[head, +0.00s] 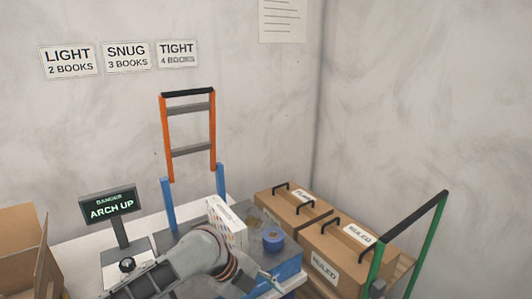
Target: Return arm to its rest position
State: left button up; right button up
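A grey arm of mine comes in at the bottom of the head view, left of centre, and bends in front of the blue-sided bench. I take it for my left arm. Its far end reaches the bench's front edge, where small thin parts show; its fingers cannot be made out clearly, so whether its gripper is open or shut does not show. No held object can be made out. My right gripper is not in view.
A white box (227,221) and a blue tape roll (273,240) are on the bench close to the arm. An orange frame (168,140) rises behind. A display (110,206) reads "ARCH UP". Brown cases (320,253), a green frame (433,228) and a cardboard box (22,250) flank the bench.

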pick_arm(q)
jog(key=s+a+f+n+t+h, duration=0.1)
jog(key=s+a+f+n+t, duration=0.15)
jog(key=f+n, duration=0.4)
jog(key=s+a+f+n+t, duration=0.1)
jog(key=s+f+n+t, duration=0.15)
jog(key=f+n, duration=0.4)
jog(key=s+a+f+n+t+y, duration=0.2)
jog(key=s+a+f+n, duration=0.2)
jog(key=s+a, duration=0.3)
jog(key=s+a+f+n+t+y, duration=0.2)
jog(key=s+a+n, duration=0.4)
jog(key=a, duration=0.6)
jog(key=shift+s+a+f+y, duration=0.15)
jog(key=shift+s+f+y, duration=0.65)
jog(key=shift+s+f, duration=0.1)
